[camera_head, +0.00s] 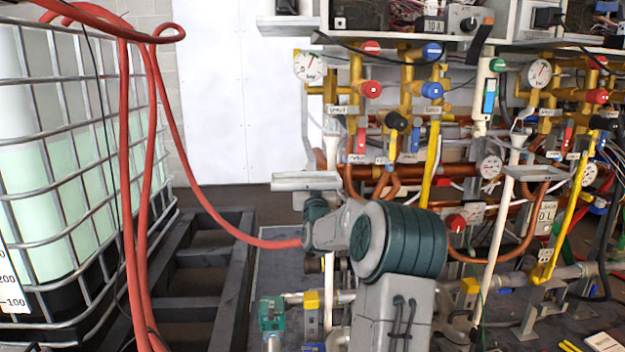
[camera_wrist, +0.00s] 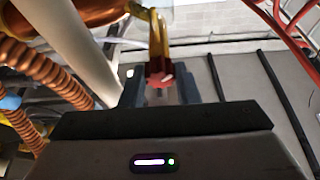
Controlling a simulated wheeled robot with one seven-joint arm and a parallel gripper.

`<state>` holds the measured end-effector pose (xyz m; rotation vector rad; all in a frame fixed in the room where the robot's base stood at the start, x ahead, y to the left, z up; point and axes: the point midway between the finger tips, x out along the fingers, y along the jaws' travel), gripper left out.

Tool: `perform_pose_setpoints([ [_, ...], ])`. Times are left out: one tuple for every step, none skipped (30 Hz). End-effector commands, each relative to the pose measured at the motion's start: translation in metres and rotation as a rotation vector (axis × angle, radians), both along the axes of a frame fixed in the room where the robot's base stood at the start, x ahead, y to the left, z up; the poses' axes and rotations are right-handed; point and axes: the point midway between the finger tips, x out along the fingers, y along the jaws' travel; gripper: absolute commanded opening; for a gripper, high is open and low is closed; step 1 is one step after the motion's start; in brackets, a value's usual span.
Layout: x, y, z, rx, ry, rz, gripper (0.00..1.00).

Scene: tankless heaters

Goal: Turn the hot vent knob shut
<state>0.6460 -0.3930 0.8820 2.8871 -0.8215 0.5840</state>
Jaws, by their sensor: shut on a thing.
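In the wrist view my gripper (camera_wrist: 160,88) is shut on a small red knob (camera_wrist: 158,72), with one dark finger on each side of it. A yellow brass pipe or valve body (camera_wrist: 159,35) rises directly behind the knob. The knob has a pale mark on it; its turn angle is hard to read. In the head view my arm stands in front of the lower left of the pipework and hides my gripper and the held knob. I cannot tell there which valve the held knob belongs to.
Copper corrugated pipes (camera_wrist: 50,78) and a thick white pipe (camera_wrist: 78,40) run close on the left in the wrist view. In the head view, red hoses (camera_head: 130,170) hang beside a caged tank (camera_head: 60,200) at left. Gauges and other red (camera_head: 371,90) and blue (camera_head: 432,90) knobs crowd the pipework.

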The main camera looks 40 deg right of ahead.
Motion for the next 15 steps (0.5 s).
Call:
perform_pose_setpoints([
  [0.0,0.0001,-0.0009,0.006,-0.003,0.0,0.06],
  [-0.0001,0.0001,-0.001,0.011,-0.007,-0.001,0.06],
  [0.0001,0.0002,-0.0012,0.021,-0.013,0.0,0.06],
  [0.0001,0.0003,-0.0014,0.029,-0.019,0.0,0.06],
  [0.0002,0.0004,-0.0016,0.039,-0.025,0.0,0.06],
  [0.0003,0.0006,-0.0019,0.055,-0.035,0.0,0.06],
  [0.0005,0.0009,-0.0019,0.068,-0.043,0.001,0.06],
  [0.0004,0.001,-0.002,0.083,-0.053,0.001,0.06],
  [0.0004,0.001,-0.0018,0.104,-0.067,0.0,0.06],
  [0.0005,0.0013,-0.0019,0.123,-0.079,0.001,0.06],
  [0.0007,0.0017,-0.002,0.142,-0.091,0.0,0.06],
  [0.0007,0.0016,-0.0025,0.17,-0.108,0.001,0.06],
  [0.0006,0.0016,-0.0027,0.192,-0.121,0.001,0.06],
  [0.0008,0.0019,-0.0027,0.215,-0.134,0.001,0.06],
  [0.0011,0.0024,-0.0023,0.247,-0.154,0.001,0.06],
])
